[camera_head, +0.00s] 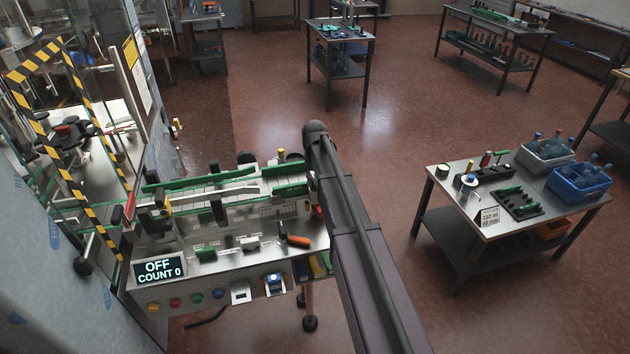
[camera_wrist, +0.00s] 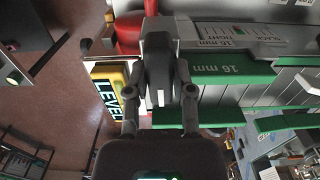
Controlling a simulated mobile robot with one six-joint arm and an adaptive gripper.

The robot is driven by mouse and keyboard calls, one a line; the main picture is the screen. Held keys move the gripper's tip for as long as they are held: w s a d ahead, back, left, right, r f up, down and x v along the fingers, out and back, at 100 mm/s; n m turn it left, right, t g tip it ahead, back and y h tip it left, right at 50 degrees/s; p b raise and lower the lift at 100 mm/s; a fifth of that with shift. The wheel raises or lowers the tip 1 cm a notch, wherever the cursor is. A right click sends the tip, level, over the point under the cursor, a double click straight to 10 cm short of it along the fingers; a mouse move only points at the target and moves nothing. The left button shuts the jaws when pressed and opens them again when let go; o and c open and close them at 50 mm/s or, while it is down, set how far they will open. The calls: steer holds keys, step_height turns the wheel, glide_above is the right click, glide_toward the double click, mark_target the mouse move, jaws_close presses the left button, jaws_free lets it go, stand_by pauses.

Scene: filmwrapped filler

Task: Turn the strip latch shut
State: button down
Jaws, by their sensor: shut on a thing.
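My gripper (camera_wrist: 160,75) is in the wrist view, at the right-hand end of the line bench seen in the head view. How far the latch is turned cannot be told. A grey plate (camera_wrist: 236,32) marked "SLACK", "TIGHT" and "16 mm" lies beside the fingertips. A green strip (camera_wrist: 222,69) marked "16 mm" runs to the right of them. In the head view my own arm hides the gripper and the latch.
A red part (camera_wrist: 128,30) and a yellow "LEVEL" sign (camera_wrist: 110,90) are close left of the fingers. The bench display (camera_head: 160,269) reads "OFF, COUNT 0". A side table (camera_head: 455,200) with crates stands right, across open floor.

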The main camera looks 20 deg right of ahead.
steer(key=shift+m, duration=0.3)
steer(key=shift+c, duration=2.4)
jaws_free()
steer(key=shift+n, duration=0.5)
